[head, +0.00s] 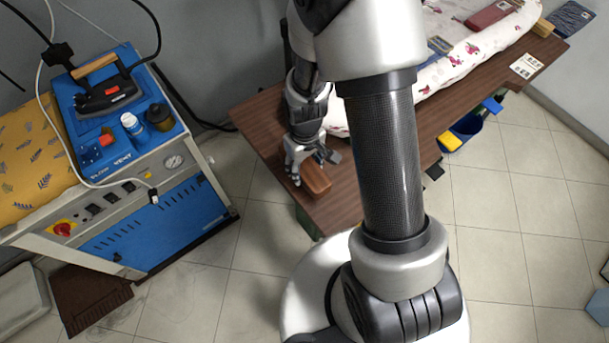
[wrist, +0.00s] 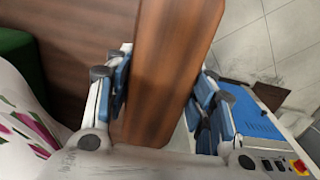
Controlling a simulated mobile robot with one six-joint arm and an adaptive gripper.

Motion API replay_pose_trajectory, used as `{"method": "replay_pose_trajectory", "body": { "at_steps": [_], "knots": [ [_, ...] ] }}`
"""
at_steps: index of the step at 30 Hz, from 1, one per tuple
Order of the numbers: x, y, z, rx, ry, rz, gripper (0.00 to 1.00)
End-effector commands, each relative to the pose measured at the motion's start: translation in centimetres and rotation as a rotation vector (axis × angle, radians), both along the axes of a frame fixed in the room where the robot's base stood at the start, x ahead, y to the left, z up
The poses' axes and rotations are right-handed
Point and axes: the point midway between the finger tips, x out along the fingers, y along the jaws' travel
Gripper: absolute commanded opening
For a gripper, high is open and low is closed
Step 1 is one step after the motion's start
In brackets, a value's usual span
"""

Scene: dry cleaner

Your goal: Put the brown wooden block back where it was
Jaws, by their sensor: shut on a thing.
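The brown wooden block (head: 317,181) is at the near left end of the brown wooden table (head: 262,128). My gripper (head: 310,166) is shut on the block from its sides. In the wrist view, the block (wrist: 168,60) runs lengthwise between the blue-padded fingers of my gripper (wrist: 160,98). The table top (wrist: 85,35) shows to its left and the tiled floor to its right. I cannot tell whether the block touches the table.
A white floral cloth (head: 470,48) covers much of the table's back. A red-brown folded item (head: 491,14) lies on it; a tan block (head: 543,27) is at the far right. A blue ironing station (head: 165,200) with an iron (head: 104,92) stands left. Tiled floor lies between.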

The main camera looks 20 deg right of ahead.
Motion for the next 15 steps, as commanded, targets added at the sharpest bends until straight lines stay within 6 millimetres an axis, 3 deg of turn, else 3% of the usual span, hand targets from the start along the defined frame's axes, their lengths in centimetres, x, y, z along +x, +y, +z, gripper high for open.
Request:
{"method": "replay_pose_trajectory", "body": {
  "at_steps": [5, 10, 15],
  "knots": [
    [0.0, 0.0, -1.5, 0.0, 0.001, 0.0, 0.31],
    [0.0, 0.0, -4.2, 0.0, 0.001, 0.0, 0.31],
    [0.1, 0.0, -4.4, 0.0, -0.002, 0.0, 0.31]
  ]
}}
